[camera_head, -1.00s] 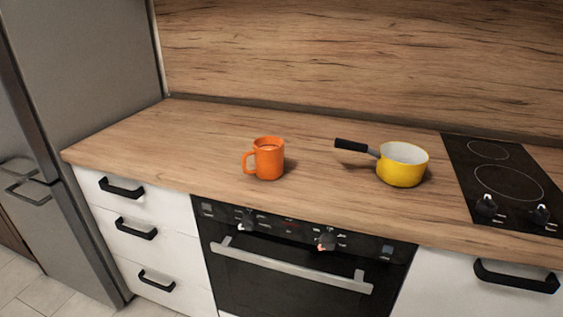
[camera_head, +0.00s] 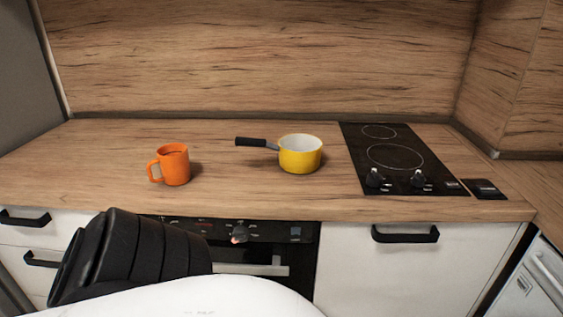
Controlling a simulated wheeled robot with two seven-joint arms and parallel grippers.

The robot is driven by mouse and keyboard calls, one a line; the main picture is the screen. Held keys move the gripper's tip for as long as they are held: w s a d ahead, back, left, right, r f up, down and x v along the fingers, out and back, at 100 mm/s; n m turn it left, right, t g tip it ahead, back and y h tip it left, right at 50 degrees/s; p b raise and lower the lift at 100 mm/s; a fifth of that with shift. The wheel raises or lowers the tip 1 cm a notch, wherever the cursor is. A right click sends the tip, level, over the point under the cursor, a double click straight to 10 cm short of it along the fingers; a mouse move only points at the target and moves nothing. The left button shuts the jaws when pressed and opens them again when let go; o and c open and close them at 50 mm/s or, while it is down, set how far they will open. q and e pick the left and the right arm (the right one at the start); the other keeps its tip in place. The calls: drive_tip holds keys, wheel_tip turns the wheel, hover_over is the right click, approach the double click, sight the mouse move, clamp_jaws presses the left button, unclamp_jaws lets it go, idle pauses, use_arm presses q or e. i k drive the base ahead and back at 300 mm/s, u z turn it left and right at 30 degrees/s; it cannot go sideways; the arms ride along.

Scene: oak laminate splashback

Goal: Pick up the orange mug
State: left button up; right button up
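The orange mug (camera_head: 174,166) stands upright on the wooden counter, left of the middle and near the front edge. Its handle points to the left. Nothing touches it. Part of one of my arms, black and white, shows at the bottom left in front of the oven, below the mug. I cannot see the fingers of either gripper in this view.
A yellow saucepan (camera_head: 300,156) with a black handle pointing left stands right of the mug. A black cooktop (camera_head: 394,158) lies further right. The counter (camera_head: 90,165) is bare left of the mug. An oven (camera_head: 270,232) and drawers are below.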

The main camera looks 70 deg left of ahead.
sight(174, 160)
drive_tip(key=z, duration=1.05)
drive_tip(key=k, duration=2)
drive_tip(key=u, duration=1.85)
